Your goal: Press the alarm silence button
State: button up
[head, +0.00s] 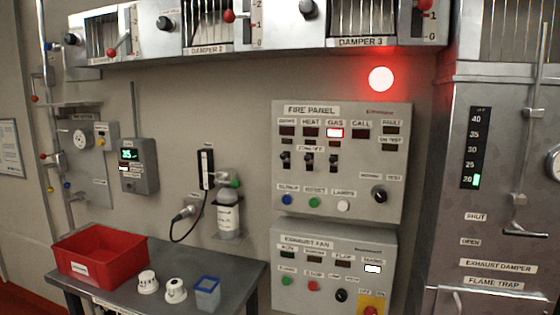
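The fire panel (338,165) is a light grey box on the wall, right of the middle. Along its lower row are a blue button (287,200), a green button (314,203) and a white button (344,206), each under a small label. The blue button's label is too small to read surely; the green one seems to say reset. The gas lamp (335,133) on the panel is lit red-white. A red alarm light (381,79) glows on the wall above. My gripper is not in view.
The exhaust fan panel (330,268) hangs just below, with a yellow-backed red knob. A grey table (225,275) at lower left holds a red bin (98,254), white detector heads and a blue cup. A gas bottle (228,215) hangs left of the panel. The wall before the panel is unobstructed.

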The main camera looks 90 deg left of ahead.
aim_at(287, 200)
jog(key=u, duration=2.75)
